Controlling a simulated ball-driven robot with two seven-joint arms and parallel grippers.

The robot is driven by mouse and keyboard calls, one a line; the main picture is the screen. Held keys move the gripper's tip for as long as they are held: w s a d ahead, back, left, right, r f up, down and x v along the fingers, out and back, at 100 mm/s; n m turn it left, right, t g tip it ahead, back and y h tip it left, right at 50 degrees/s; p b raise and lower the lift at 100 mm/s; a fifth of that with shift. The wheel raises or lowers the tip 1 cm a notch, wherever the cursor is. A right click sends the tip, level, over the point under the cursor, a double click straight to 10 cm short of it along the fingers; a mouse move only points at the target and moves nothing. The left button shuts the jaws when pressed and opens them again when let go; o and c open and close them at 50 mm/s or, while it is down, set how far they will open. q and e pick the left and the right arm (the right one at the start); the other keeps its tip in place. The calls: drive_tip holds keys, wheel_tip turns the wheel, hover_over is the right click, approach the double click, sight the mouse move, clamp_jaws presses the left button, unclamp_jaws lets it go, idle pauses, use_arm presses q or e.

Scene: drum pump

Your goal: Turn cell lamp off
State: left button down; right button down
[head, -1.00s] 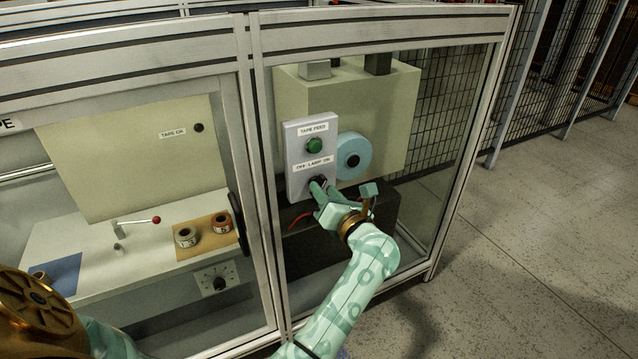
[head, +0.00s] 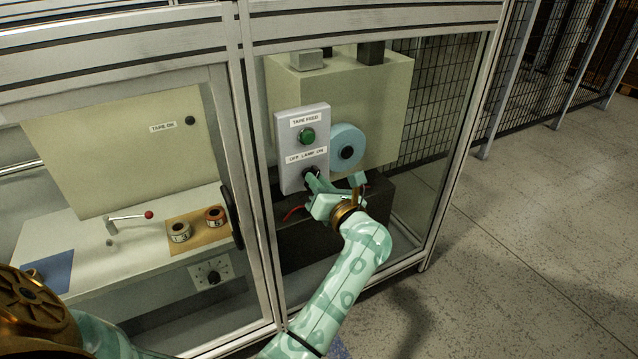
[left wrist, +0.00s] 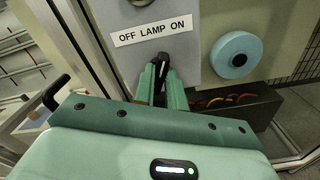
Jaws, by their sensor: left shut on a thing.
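The lamp switch is a black knob (left wrist: 162,69) under the label "OFF LAMP ON" (left wrist: 152,30) on a grey control box (head: 290,165). My left gripper (head: 310,176) reaches the lower part of this box. In the left wrist view its two green fingers (left wrist: 162,84) are shut on the black knob, one on each side. The fingers hide part of the knob, so its exact pointing direction is hard to tell. My right gripper is not in view.
A green tape feed button (head: 307,137) sits above the knob. A light blue roll (head: 347,146) is right of the box. Framed cell panels (head: 255,180) stand close on the left, with a black door handle (head: 231,212). Open floor (head: 530,230) lies to the right.

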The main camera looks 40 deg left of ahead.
use_arm(q)
drive_tip(key=shift+s+f+n+b, duration=0.1)
drive_tip(key=shift+n+b, duration=1.45)
drive_tip(key=shift+n, duration=1.25)
drive_tip(key=shift+s+n+b, duration=0.1)
drive_tip(key=shift+n+b, duration=1.4)
drive_tip(key=shift+n, duration=1.3)
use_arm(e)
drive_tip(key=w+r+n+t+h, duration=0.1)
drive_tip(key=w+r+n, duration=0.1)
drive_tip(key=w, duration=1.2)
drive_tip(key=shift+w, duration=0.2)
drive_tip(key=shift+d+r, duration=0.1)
use_arm(q)
drive_tip(key=c, duration=1.4)
unclamp_jaws()
drive_tip(key=shift+c, duration=0.2)
